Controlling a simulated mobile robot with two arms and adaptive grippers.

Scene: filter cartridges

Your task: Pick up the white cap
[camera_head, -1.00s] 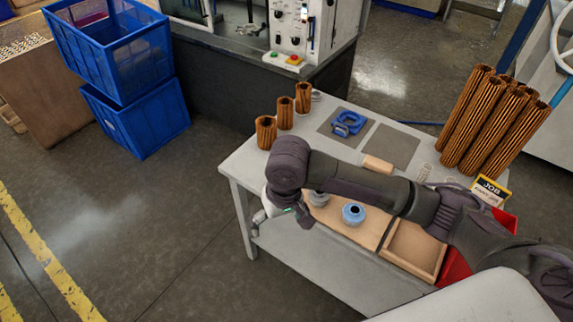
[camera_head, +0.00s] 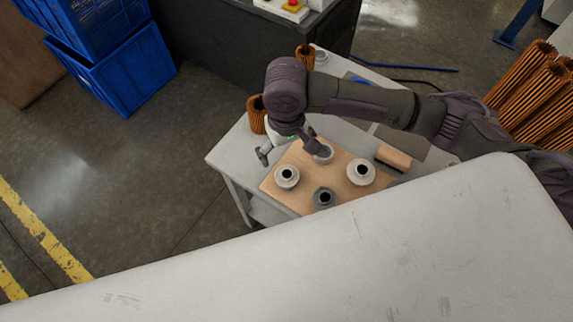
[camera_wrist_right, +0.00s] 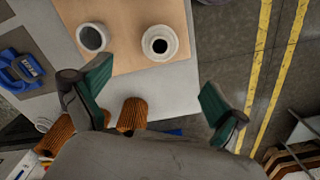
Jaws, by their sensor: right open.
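A white cap with a dark centre hole (camera_head: 287,176) sits on the tan board (camera_head: 305,203), near its left end. It also shows in the right wrist view (camera_wrist_right: 160,42), lying just beyond the gap between my fingers. A similar pale cap (camera_head: 361,172) sits further right on the board. A dark grey cap (camera_head: 324,198) is near the front edge. A light grey hollow cap (camera_head: 323,153) is partly hidden by my gripper and shows left in the wrist view (camera_wrist_right: 92,38). My right gripper (camera_wrist_right: 158,75) is open and empty above the board's edge. My left gripper is out of view.
Brown pleated cartridges (camera_head: 256,115) stand near the table's left edge, close to my right gripper. A tan block (camera_head: 393,157) lies right of the board. A blue clamp (camera_wrist_right: 22,70) shows in the wrist view. Tall cartridges (camera_head: 535,90) stand far right.

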